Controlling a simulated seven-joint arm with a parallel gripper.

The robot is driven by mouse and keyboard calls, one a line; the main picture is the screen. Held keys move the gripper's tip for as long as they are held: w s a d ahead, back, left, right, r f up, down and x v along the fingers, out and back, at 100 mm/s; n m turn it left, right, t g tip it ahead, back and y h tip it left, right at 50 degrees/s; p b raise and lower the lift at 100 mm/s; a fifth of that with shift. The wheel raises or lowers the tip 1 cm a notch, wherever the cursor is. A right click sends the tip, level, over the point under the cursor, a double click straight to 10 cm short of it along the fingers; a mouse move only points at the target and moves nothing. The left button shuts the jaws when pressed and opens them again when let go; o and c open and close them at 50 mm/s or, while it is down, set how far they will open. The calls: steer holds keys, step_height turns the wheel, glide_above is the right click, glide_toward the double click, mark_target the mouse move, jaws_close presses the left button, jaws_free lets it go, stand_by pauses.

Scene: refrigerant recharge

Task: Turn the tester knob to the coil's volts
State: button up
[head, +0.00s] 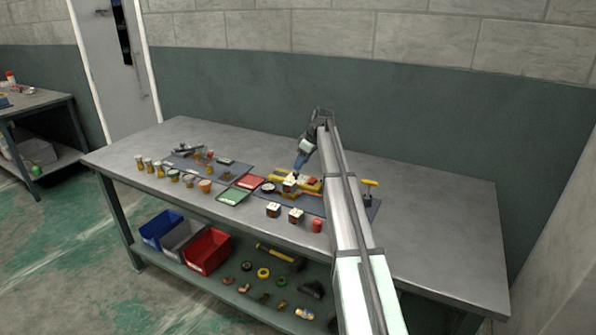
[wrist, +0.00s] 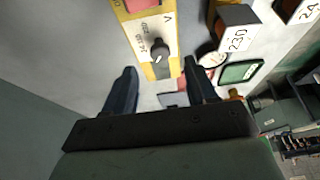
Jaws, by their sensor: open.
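The yellow tester (wrist: 168,70) has a pale face with a dark round knob (wrist: 159,52), a letter V and small printed numbers, 24 among them. I cannot tell where the knob points. In the wrist view my gripper (wrist: 160,75) is open, its two dark fingers on either side of the knob's line and apart from it.
A red can (head: 317,225) stands right of the coils. A green tray (head: 233,196) and a red tray (head: 250,181) lie to the left, with several jars (head: 158,170) beyond. A yellow-handled tool (head: 370,183) is at the right. The bench's right end (head: 440,235) is clear.

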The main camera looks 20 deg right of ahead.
mark_target(296, 173)
steer(key=shift+x, duration=2.45)
steer(key=c, duration=1.1)
steer(key=shift+o, duration=0.2)
